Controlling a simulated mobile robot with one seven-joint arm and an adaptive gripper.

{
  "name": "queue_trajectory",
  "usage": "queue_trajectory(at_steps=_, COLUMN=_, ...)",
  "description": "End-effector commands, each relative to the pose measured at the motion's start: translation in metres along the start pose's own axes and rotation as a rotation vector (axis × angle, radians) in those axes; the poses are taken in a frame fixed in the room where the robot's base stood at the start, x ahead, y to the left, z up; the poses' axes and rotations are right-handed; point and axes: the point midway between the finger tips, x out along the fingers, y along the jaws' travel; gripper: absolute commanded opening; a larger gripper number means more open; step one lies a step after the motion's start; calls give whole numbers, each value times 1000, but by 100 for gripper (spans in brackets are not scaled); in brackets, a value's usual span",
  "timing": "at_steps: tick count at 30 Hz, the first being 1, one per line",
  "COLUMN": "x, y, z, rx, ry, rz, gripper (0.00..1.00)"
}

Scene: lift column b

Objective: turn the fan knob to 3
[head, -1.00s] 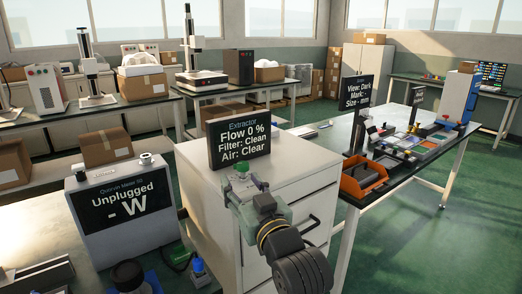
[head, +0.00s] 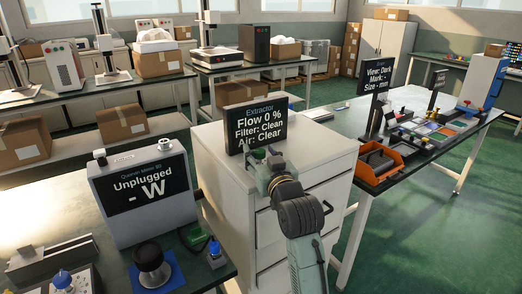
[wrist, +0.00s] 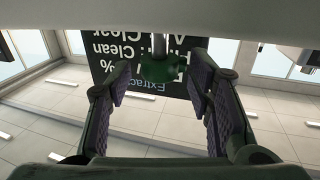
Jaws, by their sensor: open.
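A green round knob (wrist: 163,68) on a short grey post shows in the wrist view, which is upside down. I take it for the fan knob; no numbers on it can be read. In the head view the green knob (head: 258,154) is small, in front of the Extractor display (head: 255,124), which reads Flow 0 %. My gripper (wrist: 160,88) is open, with one finger on each side of the knob and gaps showing. In the head view my gripper (head: 266,164) is just over the front of the cabinet top and partly hides the knob.
The Extractor display stands close behind the knob on the white cabinet (head: 315,165). A Quorum Meter box (head: 140,195) reading Unplugged stands on the left bench. An orange tray (head: 378,165) lies on the right table.

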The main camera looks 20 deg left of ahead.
Motion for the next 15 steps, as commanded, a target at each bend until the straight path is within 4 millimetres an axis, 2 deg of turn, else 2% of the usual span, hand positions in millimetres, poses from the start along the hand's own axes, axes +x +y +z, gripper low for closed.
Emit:
queue_trajectory(at_steps=9, x=3, y=0, z=0, rx=0, ry=1, rz=0, gripper=47)
queue_trajectory(at_steps=15, x=2, y=0, z=0, rx=0, ry=1, rz=1, gripper=33)
